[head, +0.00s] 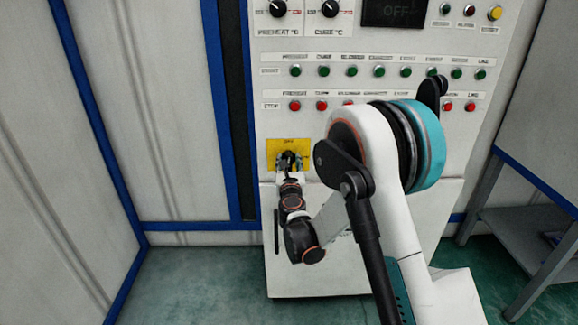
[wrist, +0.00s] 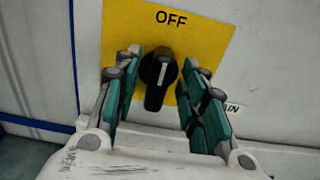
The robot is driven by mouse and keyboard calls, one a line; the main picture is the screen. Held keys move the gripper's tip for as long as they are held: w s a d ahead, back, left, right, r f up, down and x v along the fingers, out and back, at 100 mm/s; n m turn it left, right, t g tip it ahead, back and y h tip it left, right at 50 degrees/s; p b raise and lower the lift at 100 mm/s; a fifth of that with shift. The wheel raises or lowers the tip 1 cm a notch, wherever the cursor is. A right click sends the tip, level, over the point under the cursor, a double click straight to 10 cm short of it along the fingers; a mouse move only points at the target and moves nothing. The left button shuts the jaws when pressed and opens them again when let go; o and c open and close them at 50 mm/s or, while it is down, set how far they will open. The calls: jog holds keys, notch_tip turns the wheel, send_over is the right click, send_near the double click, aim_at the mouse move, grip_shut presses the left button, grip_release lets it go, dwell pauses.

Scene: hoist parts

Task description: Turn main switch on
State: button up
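The main switch is a black rotary knob (wrist: 158,80) with a white line, on a yellow plate (wrist: 205,38) marked OFF at the top. In the wrist view the knob's line points up toward OFF, tilted slightly right. My gripper (wrist: 160,92) is open, with one teal-padded finger on each side of the knob and gaps visible between pads and knob. In the head view my gripper (head: 289,161) is in front of the yellow plate (head: 272,147) and mostly hides the knob.
A grey table (head: 525,232) stands at the right. Blue-framed wall panels (head: 150,110) are at the left.

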grip_shut()
jog(key=shift+m, duration=0.3)
jog(key=m, duration=0.3)
jog(key=shift+d+m, duration=0.2)
jog(key=shift+m, duration=0.2)
jog(key=m, duration=0.4)
jog(key=shift+d+f+m, duration=0.15)
jog(key=shift+d+m, duration=0.05)
jog(key=shift+m, duration=0.1)
jog(key=shift+d+f+m, duration=0.1)
jog(key=shift+f+m, duration=0.1)
jog(key=shift+m, duration=2.05)
jog(key=shift+d+f+m, duration=0.1)
jog(key=shift+f+m, duration=0.1)
jog(key=shift+m, duration=2.05)
